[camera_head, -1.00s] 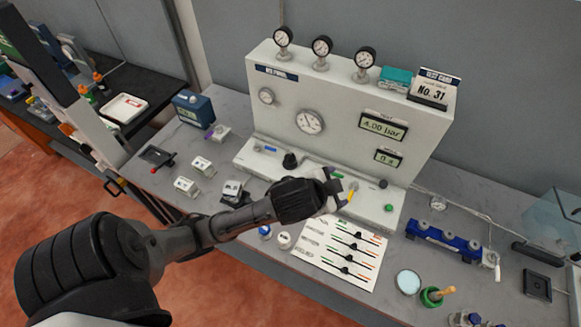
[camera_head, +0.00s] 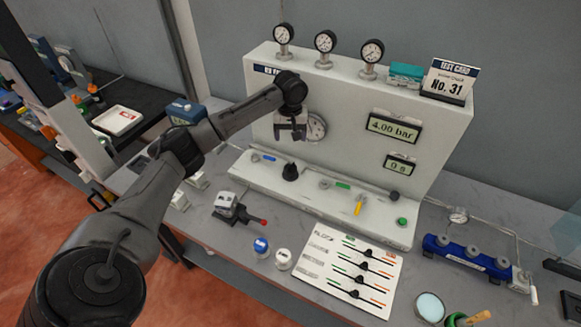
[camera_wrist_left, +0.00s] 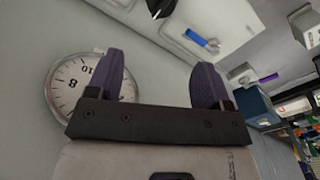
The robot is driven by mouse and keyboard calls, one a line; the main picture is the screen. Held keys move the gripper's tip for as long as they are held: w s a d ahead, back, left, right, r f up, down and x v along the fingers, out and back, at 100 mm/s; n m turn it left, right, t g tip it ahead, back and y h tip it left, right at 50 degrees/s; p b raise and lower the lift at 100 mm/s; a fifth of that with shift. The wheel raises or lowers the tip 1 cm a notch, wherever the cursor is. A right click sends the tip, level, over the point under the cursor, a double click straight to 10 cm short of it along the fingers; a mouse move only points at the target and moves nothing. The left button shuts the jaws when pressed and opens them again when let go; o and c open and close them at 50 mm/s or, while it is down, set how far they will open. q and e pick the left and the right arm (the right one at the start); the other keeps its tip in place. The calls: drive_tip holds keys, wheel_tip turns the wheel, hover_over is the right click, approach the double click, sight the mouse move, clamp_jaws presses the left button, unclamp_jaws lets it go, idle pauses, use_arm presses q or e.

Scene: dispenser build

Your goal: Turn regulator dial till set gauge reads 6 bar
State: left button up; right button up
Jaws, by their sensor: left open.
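The black regulator dial (camera_head: 290,172) stands on the sloped front ledge of the white test panel (camera_head: 345,110). Its edge also shows at the top of the wrist view (camera_wrist_left: 160,7). A digital readout (camera_head: 393,127) on the panel shows 4.00 bar. A large round gauge (camera_head: 317,127) is partly hidden behind my left gripper; its face shows in the wrist view (camera_wrist_left: 75,84). My left gripper (camera_head: 290,138) is open and empty, fingers pointing down, above the dial and apart from it. My right gripper is not in view.
A second readout (camera_head: 400,164) shows 0 s. A yellow lever (camera_head: 358,205) and a green button (camera_head: 402,221) sit on the ledge right of the dial. Three small gauges and a test card (camera_head: 449,80) reading No. 31 top the panel. A blue manifold (camera_head: 467,254) stands at right.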

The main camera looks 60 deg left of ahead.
sight(290, 165)
use_arm(q)
drive_tip(key=f+n, duration=0.1)
drive_tip(key=f, duration=0.3)
drive_tip(key=f+n+b, duration=0.1)
drive_tip(key=f, duration=0.4)
drive_tip(key=f+n, duration=0.1)
drive_tip(key=f, duration=0.3)
drive_tip(key=shift+s+d+f+n, duration=0.2)
drive_tip(key=shift+d+f+n, duration=0.1)
drive_tip(key=shift+f+n, duration=0.1)
drive_tip(key=shift+c, duration=0.3)
